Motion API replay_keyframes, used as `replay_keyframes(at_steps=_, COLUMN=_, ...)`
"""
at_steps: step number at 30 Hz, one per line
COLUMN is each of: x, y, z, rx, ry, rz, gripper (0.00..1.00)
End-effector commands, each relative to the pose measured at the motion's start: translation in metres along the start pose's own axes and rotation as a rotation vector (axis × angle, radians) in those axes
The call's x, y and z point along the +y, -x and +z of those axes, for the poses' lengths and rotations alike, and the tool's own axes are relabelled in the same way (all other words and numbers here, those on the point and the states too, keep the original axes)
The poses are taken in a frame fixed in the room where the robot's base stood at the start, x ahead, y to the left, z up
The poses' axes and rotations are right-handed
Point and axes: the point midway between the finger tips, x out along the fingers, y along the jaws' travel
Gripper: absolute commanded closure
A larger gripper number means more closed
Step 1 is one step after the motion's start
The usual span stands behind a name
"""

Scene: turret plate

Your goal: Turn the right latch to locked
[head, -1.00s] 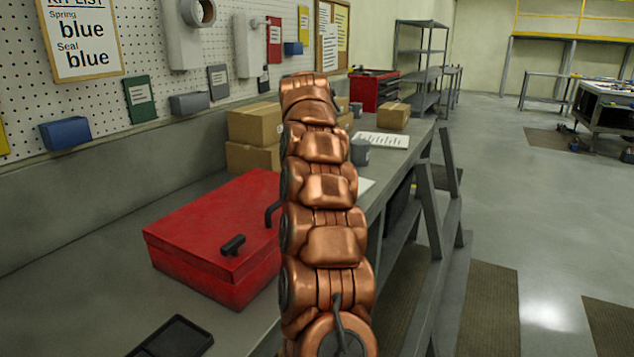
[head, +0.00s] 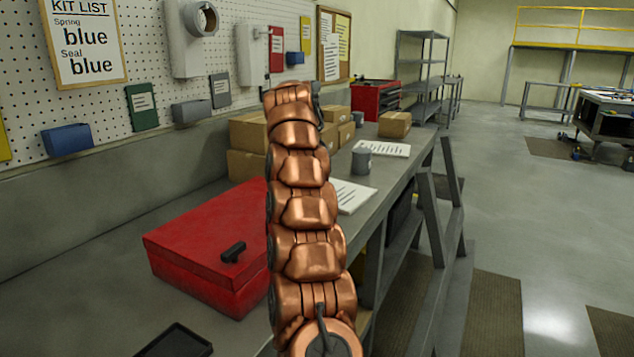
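A closed red box (head: 195,250) sits on the grey workbench at the left of the head view. One short dark latch-like piece (head: 233,251) stands on its lid near the front edge. I cannot tell its locked or unlocked position. No second latch shows; my copper arm covers the right part of the box. My arm rises through the middle of the view and ends above the bench. My gripper's fingers do not show.
Cardboard boxes (head: 248,132), a grey mug (head: 362,160) and a white sheet (head: 350,196) stand or lie farther along the bench. A dark tray (head: 176,341) lies at the near edge. A pegboard wall (head: 160,60) runs behind.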

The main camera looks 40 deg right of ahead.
Motion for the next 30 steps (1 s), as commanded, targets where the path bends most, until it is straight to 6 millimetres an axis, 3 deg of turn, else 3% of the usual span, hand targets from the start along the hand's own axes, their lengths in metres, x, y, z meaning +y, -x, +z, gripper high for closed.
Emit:
replay_keyframes(at_steps=7, x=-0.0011, y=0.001, z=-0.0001, rx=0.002, ry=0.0, rz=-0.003, gripper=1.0)
replay_keyframes(at_steps=8, x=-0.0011, y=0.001, z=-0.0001, rx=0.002, ry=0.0, rz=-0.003, gripper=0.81)
replay_keyframes(at_steps=15, x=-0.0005, y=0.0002, z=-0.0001, rx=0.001, ry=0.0, rz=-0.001, gripper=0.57)
replay_keyframes(at_steps=30, x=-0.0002, y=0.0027, z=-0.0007, rx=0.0, ry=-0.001, rz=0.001, gripper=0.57)
